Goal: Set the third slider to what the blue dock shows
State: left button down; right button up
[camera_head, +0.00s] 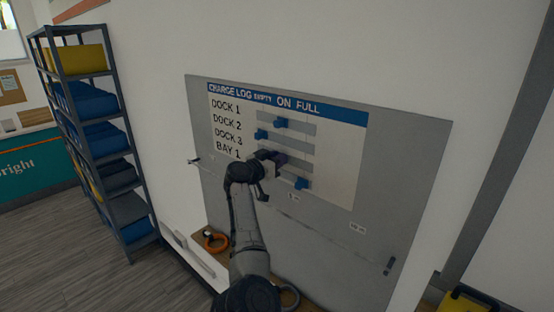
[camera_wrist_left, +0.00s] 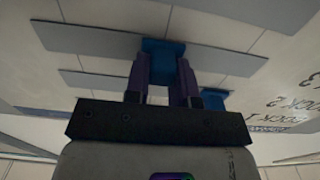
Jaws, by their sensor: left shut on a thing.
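A charge log panel (camera_head: 340,150) hangs on the grey board, with rows DOCK 1, DOCK 2, DOCK 3 and BAY 1 under a blue header reading EMPTY, ON, FULL. My left gripper (camera_head: 279,160) is at the third row, shut on the third slider's blue knob; the third slider (camera_wrist_left: 163,47) shows between the purple fingers (camera_wrist_left: 163,72) in the left wrist view. The first slider (camera_head: 281,122) sits near mid-track, the second slider (camera_head: 261,134) at the left end, the fourth slider (camera_head: 301,183) nearer the middle. I cannot make out a blue dock. My right gripper is not in view.
A shelf rack (camera_head: 130,150) with blue and yellow bins stands at left. An orange ring (camera_head: 215,241) lies on a low ledge below the board. A yellow item (camera_head: 468,303) is at the lower right.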

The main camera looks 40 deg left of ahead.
aim_at(306, 163)
pick_arm(q)
jog(key=shift+f+b, duration=0.1)
jog(key=shift+b, duration=0.35)
jog(key=d+b, duration=0.3)
jog(key=shift+s, duration=0.15)
jog(key=d, duration=0.5)
jog(key=shift+s+d+r, duration=0.15)
jog(key=shift+d+r, duration=0.1)
jog(key=shift+d, duration=0.1)
jog(key=c, duration=1)
grip_release()
jog(key=shift+d, duration=0.15)
jog(key=shift+o, duration=0.2)
jog(key=shift+f, duration=0.1)
